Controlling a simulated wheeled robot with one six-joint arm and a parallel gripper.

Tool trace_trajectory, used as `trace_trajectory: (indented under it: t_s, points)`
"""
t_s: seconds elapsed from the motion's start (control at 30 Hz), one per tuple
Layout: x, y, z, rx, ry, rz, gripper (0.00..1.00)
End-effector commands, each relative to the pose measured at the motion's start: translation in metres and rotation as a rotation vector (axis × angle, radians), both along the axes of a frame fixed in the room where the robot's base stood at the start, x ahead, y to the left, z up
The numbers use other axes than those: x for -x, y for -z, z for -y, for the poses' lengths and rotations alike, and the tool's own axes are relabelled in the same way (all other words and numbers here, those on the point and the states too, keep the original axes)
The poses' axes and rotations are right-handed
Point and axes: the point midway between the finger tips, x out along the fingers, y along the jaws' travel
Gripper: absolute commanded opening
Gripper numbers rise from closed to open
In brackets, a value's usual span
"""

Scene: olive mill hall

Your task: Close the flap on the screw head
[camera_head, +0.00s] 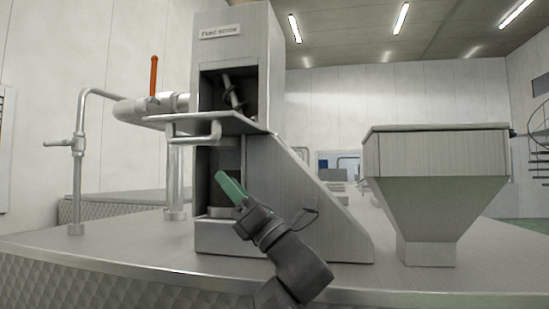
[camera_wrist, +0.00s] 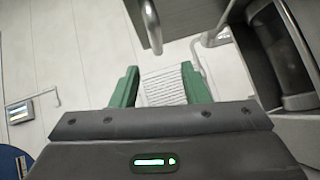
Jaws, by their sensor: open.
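The screw head is a tall grey metal housing (camera_head: 262,75) labelled "Feed screw". Its upper opening is uncovered, and part of the screw (camera_head: 232,92) shows inside. The flap (camera_head: 225,123) is open, a plate sticking out roughly level below that opening. A bar handle (camera_head: 197,138) hangs at its near left side. My gripper (camera_head: 222,178) is below the flap and handle, apart from both, with green fingers pointing up and left. In the wrist view the gripper (camera_wrist: 160,80) is open, with no object held between its fingers. A metal bar (camera_wrist: 151,27) shows beyond the fingertips.
A lower recess (camera_head: 222,165) in the housing lies behind my gripper. A pipe with a red-handled valve (camera_head: 153,75) runs left of the housing. A bent standpipe (camera_head: 78,160) stands further left. A grey hopper (camera_head: 435,155) stands right. The metal deck (camera_head: 130,245) at front left is clear.

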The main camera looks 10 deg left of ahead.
Motion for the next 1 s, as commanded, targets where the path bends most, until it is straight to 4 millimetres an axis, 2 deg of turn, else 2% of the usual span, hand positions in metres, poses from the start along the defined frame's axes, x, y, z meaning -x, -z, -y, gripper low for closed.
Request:
trace_trajectory:
  t_s: [0.27,0.7,1.0]
  points:
    - [0.0,-0.022,-0.019,0.004,-0.003,0.041,0.41]
    - [-0.017,-0.084,-0.081,0.002,-0.002,0.036,0.41]
    - [-0.023,-0.097,-0.097,0.004,0.001,0.035,0.41]
